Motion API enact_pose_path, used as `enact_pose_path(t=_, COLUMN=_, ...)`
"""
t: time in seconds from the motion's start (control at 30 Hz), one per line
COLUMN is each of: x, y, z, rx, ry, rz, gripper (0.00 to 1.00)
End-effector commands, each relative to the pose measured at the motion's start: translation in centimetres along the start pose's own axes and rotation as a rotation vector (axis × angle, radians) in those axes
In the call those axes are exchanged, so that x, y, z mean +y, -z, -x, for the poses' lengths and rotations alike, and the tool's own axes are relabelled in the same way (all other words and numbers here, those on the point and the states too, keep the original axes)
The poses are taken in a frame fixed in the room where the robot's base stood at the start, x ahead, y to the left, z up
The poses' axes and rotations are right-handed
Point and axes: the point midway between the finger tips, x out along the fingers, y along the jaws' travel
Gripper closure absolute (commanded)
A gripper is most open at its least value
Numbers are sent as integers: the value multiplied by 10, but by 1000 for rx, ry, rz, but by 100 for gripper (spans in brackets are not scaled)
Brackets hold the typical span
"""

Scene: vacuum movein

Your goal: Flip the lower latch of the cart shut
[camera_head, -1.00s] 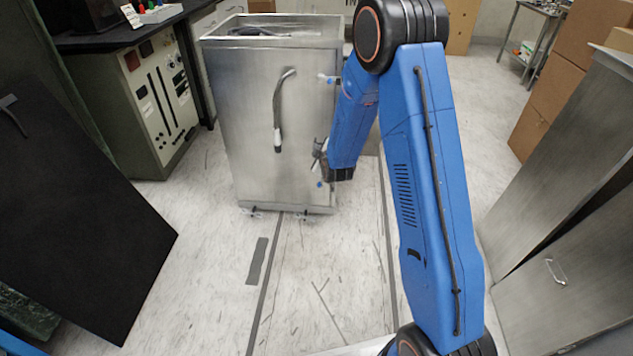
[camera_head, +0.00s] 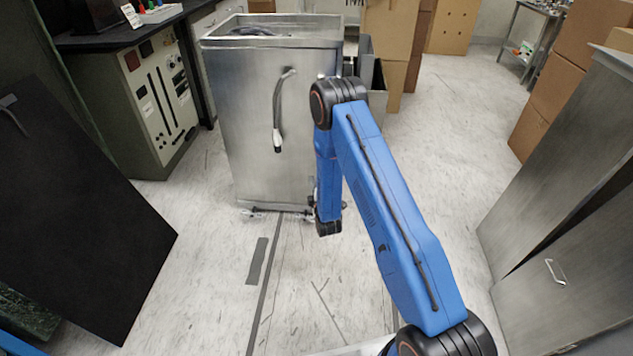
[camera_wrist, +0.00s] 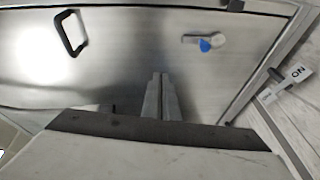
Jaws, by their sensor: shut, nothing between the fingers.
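The metal cart (camera_head: 245,120) stands upright with its front face towards me. A small upper latch (camera_head: 321,76) shows near the top right of that face, beside my arm. The lower right of the face is hidden by my arm in the head view. In the wrist view a latch (camera_wrist: 205,42) with a metal lever and a blue tip sits on the metal face, lever lying roughly sideways. My gripper (camera_wrist: 163,78) is shut and empty, lower left of the blue tip and apart from it in the picture. In the head view my gripper (camera_head: 311,199) is at the cart's lower right.
A curved grey handle (camera_head: 279,110) with a white end hangs on the cart front. A black panel (camera_head: 75,210) stands at left and metal cabinets (camera_head: 570,230) at right. Cardboard boxes (camera_head: 570,85) stand behind. The floor (camera_head: 200,290) before the cart is clear.

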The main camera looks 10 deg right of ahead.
Motion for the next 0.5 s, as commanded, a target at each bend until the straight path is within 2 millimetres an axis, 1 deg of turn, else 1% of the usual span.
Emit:
enact_pose_path(t=0.03, x=-12, y=-1, z=3, rx=2, ry=-9, rz=20, gripper=100)
enact_pose_path(t=0.1, x=-24, y=-1, z=6, rx=4, ry=-27, rz=47, gripper=100)
enact_pose_path(t=0.23, x=-40, y=-2, z=12, rx=6, ry=-54, rz=88, gripper=100)
enact_pose_path(t=0.4, x=-51, y=-2, z=17, rx=8, ry=-76, rz=117, gripper=100)
enact_pose_path(t=0.5, x=-53, y=-3, z=18, rx=8, ry=-80, rz=123, gripper=100)
